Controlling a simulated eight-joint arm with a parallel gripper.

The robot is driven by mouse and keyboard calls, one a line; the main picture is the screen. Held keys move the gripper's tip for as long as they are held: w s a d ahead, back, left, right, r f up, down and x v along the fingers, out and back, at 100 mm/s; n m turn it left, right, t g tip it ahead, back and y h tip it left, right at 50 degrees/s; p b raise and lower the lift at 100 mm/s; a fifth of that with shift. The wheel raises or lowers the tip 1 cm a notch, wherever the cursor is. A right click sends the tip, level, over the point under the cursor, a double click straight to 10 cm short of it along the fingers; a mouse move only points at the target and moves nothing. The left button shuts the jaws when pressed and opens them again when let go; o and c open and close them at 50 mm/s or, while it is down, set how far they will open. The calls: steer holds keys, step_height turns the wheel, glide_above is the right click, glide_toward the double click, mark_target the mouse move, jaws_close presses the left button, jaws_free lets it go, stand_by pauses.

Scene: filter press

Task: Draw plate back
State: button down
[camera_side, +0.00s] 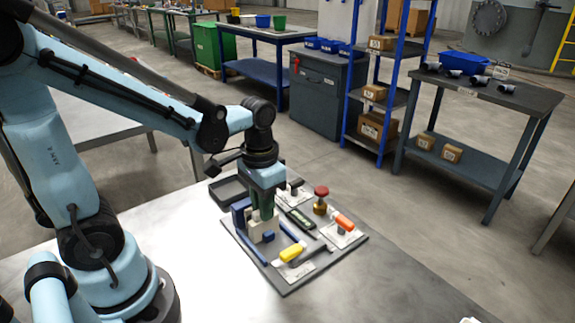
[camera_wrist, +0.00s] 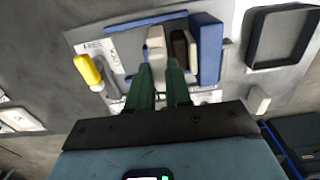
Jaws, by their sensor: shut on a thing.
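The filter press stands on a grey board (camera_side: 290,285) on the metal table. It has a tall blue end block (camera_wrist: 207,48) at one end and long blue rails (camera_side: 249,245). A cream plate (camera_wrist: 157,45) stands upright, with a dark brown plate (camera_wrist: 180,45) beside it, between it and the blue block. My gripper (camera_wrist: 160,70) has green fingers, one on each side of the cream plate, shut on it. In the side view my gripper (camera_side: 262,212) points down at the press. The fingers partly hide the plate's near end.
On the same board are a yellow-handled lever (camera_side: 292,252), an orange-handled lever (camera_side: 344,222), a red-topped knob (camera_side: 321,192) and a dark device with a display (camera_side: 301,218). A black open tray (camera_side: 229,189) lies behind the press.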

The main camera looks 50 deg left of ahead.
steer(key=shift+d, duration=1.65)
steer(key=c, duration=1)
jaws_free()
steer(key=shift+c, duration=0.2)
steer(key=shift+a+r, duration=0.1)
step_height(320, 180, up, 12)
steer(key=t, duration=0.7)
glide_above(270, 232)
steer(key=shift+f, duration=2.7)
